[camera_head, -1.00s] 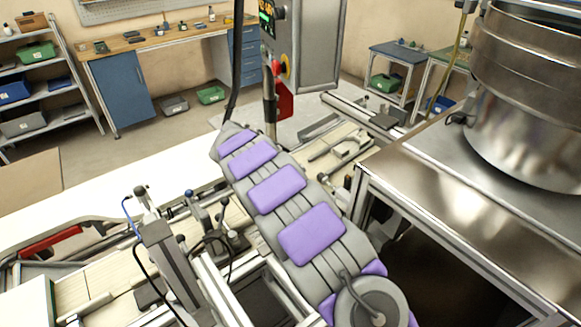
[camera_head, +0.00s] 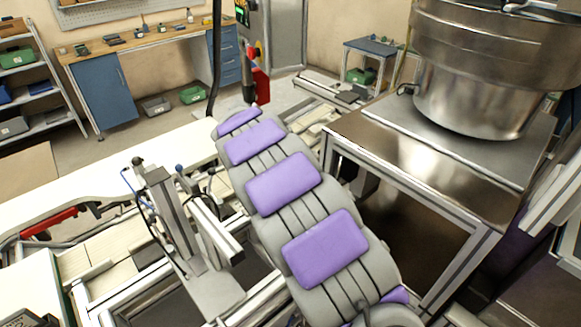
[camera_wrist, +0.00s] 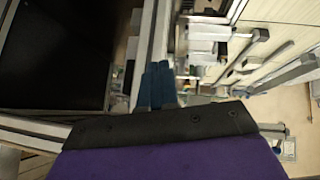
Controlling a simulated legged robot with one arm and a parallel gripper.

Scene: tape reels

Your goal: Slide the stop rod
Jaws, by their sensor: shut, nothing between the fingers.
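My gripper (camera_wrist: 153,85) shows in the wrist view as two dark blue fingers side by side, shut and empty. Its tips lie in front of a pale metal frame rail (camera_wrist: 152,35). To their right is a pale slatted surface with grey bars, one slanting long bar (camera_wrist: 243,58) and another bar (camera_wrist: 290,72) near the right edge. I cannot tell which of these, if any, is the stop rod. The fingers appear apart from both bars. In the head view my purple-padded arm hides the gripper and the area beyond its end.
A metal bowl feeder (camera_head: 470,95) stands on a steel-topped frame (camera_head: 420,150) close right of my arm. A conveyor fixture with an upright post (camera_head: 170,215) is at left. A control box with a red part (camera_head: 262,85) stands beyond. A dark panel (camera_wrist: 55,50) fills the wrist view's left.

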